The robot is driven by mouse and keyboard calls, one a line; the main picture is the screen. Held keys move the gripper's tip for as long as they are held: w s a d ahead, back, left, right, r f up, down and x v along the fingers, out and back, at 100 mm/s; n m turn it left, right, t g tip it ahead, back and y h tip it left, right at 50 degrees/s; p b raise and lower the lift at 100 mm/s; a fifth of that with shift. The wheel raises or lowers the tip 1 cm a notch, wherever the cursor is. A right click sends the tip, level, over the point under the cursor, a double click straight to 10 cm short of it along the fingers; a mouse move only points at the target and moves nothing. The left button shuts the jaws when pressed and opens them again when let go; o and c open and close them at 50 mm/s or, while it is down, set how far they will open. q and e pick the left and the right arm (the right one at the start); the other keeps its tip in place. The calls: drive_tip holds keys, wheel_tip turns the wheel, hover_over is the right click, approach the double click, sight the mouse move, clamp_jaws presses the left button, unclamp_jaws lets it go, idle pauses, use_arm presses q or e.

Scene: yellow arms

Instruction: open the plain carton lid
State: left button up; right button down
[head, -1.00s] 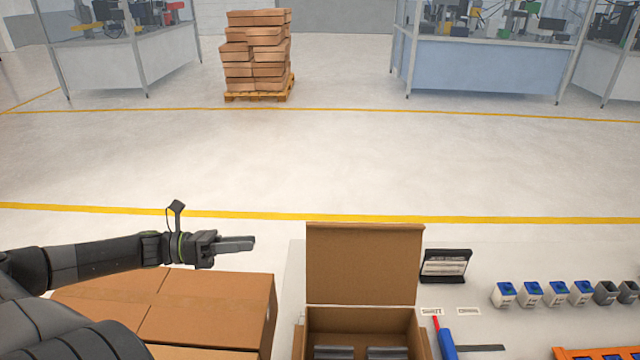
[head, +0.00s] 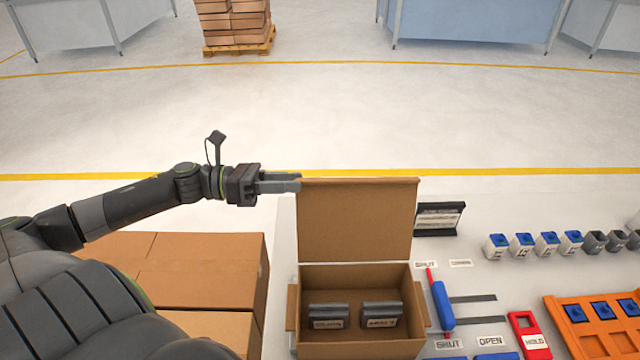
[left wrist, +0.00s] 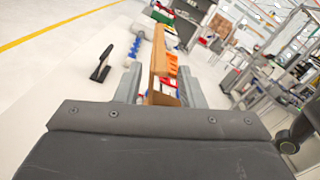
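The plain carton (head: 356,348) is brown and stands on the table at the bottom middle of the head view. Its lid (head: 357,222) stands upright at the back edge, so the carton is open. Two dark grey labelled blocks (head: 381,314) lie inside. My left gripper (head: 298,181) is at the top left corner of the lid. In the left wrist view its fingers are apart, with the lid (left wrist: 159,55) edge-on between them and gaps showing on both sides. Contact with the lid cannot be made out. My right gripper is in neither view.
Closed brown cartons (head: 205,262) stand left of the open one. To its right are a black-framed sign (head: 438,218), a blue and red handle (head: 441,304), a red HOLD tag (head: 528,335), an orange tray (head: 597,335) and several small containers (head: 548,242).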

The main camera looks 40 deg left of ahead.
sight(320, 180)
use_arm(q)
drive_tip(key=x, duration=0.3)
drive_tip(key=shift+w+d+r, duration=0.15)
drive_tip(key=shift+w+d, duration=0.05)
drive_tip(key=shift+d, duration=0.15)
drive_tip(key=shift+p+x, duration=0.35)
drive_tip(key=shift+x, duration=0.95)
clamp_jaws()
